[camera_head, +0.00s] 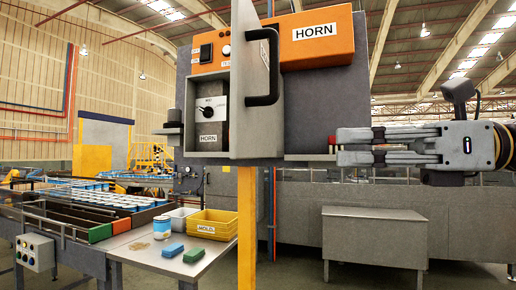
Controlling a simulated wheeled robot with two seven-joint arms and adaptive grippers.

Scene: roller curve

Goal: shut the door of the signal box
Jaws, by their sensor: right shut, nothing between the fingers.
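The signal box (345,105) is a grey box on a yellow post, with an orange unit labelled HORN (318,45) at its top. Its grey door (243,125) stands open, jutting toward me, with a black handle (264,98) on the face turned to the right. Left of the door, a dial labelled HORN (208,112) and switches show inside; the door hides part of the interior. My right gripper (340,147) is shut and empty, level with the box's lower right edge and well right of the door and handle. My left gripper is not in view.
A red knob (331,141) sits by the box's lower right, close to my right fingertips. A small ledge (310,157) runs along the bottom. Below left, a table (150,270) holds a yellow HOLD bin (208,223) and sponges. A grey cabinet (373,235) stands right.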

